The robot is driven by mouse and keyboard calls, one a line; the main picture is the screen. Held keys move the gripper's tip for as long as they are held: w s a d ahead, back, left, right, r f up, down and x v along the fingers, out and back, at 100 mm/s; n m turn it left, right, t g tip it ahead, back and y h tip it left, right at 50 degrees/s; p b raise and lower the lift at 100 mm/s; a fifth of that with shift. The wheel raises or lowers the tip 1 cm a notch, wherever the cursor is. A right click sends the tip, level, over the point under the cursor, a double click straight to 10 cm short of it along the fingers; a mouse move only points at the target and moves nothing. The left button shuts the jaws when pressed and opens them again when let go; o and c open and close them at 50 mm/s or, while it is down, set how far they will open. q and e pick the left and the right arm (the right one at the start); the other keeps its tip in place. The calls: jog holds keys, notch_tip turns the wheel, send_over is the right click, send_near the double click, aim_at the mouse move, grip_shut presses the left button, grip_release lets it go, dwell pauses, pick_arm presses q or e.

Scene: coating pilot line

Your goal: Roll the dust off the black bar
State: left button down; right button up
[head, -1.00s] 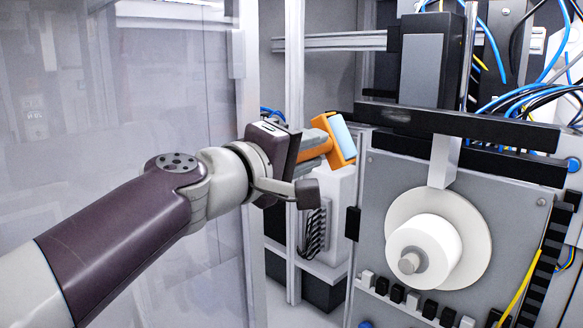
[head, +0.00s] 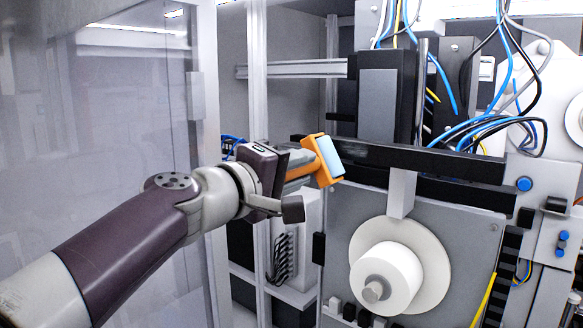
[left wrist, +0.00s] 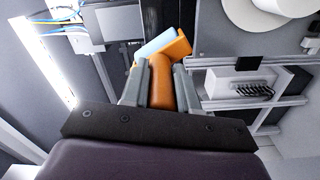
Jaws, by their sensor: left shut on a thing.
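The roller tool has an orange frame and handle with a pale blue roller (head: 329,157). My left gripper (head: 293,166) is shut on its handle; the grip also shows in the left wrist view, where the orange handle (left wrist: 160,88) stands between the two grey fingers. No dust is discernible on the bar. My right gripper is out of view.
Below the bar a white roll (head: 386,278) sticks out from a grey panel (head: 455,235). Blue, black and yellow cables (head: 500,125) hang at the upper right. A clear panel and a metal post (head: 259,100) stand near my left arm.

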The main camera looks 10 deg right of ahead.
pick_arm(q)
jog(key=shift+w, duration=0.1)
jog(key=shift+x, duration=0.95)
dwell(0.4)
